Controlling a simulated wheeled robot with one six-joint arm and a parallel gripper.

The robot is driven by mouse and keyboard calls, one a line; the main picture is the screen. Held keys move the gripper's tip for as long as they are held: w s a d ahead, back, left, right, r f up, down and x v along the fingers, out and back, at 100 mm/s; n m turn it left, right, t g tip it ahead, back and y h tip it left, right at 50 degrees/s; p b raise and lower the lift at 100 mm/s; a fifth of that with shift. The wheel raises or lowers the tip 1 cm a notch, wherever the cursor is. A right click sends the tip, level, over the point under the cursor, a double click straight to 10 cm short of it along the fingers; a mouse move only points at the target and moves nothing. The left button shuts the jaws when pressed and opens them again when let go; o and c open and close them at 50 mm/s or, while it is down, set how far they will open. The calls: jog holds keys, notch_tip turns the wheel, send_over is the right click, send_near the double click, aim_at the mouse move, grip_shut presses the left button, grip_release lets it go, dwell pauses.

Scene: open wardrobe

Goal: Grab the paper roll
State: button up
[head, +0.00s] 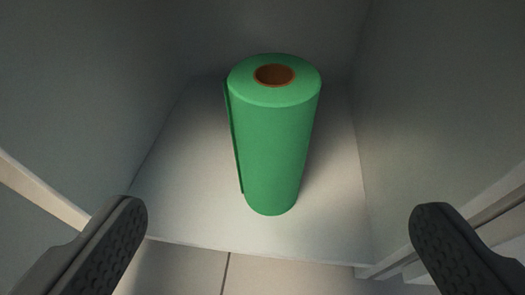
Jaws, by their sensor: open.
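A green paper roll (272,150) stands upright on the pale wardrobe floor (180,195), with its brown core hole facing up. A loose sheet edge runs down its left side. My gripper (280,215) is open and empty, with one dark, textured finger at the lower left and the other at the lower right. The fingertips are wide apart, and the roll shows between and beyond them, touching neither. The back of the roll is hidden.
Grey side walls stand to the left (100,90) and right (430,110) of the roll, with a back wall behind it. The wardrobe's front edge and tiled floor (270,272) lie nearer. Bare wardrobe floor shows on both sides of the roll.

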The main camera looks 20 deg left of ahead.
aim_at(272, 150)
jog(key=x, duration=1.7)
jog(key=shift+w+a+f, duration=0.2)
jog(key=shift+a, duration=0.05)
jog(key=shift+c, duration=0.5)
jog(key=c, duration=1.5)
